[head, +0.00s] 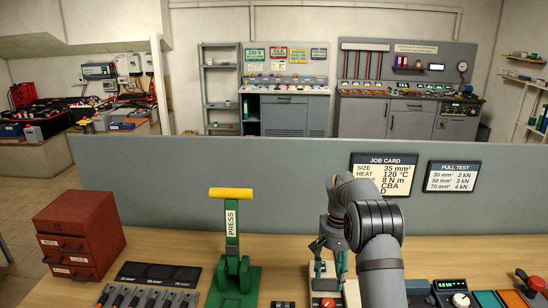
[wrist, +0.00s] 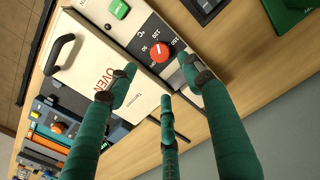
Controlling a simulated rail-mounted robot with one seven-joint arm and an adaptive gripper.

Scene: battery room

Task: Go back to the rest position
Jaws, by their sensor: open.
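My gripper (head: 330,270) is at the end of my grey arm over the front right part of the wooden bench. Its teal fingers are spread and empty, as the wrist view also shows (wrist: 155,82). Below them in the wrist view is a cream box marked OVEN (wrist: 95,62), with a black handle, a red knob (wrist: 159,51) and a green button (wrist: 119,9). In the head view my arm hides most of the oven. I cannot tell the exact gap between the fingertips and the oven.
A green press (head: 232,265) with a yellow handle stands left of my gripper. A red drawer cabinet (head: 80,232) is at the far left, near a row of tools (head: 148,296). Devices with a display (head: 450,284) stand right. A grey partition (head: 150,170) with a job card (head: 368,165) rises behind.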

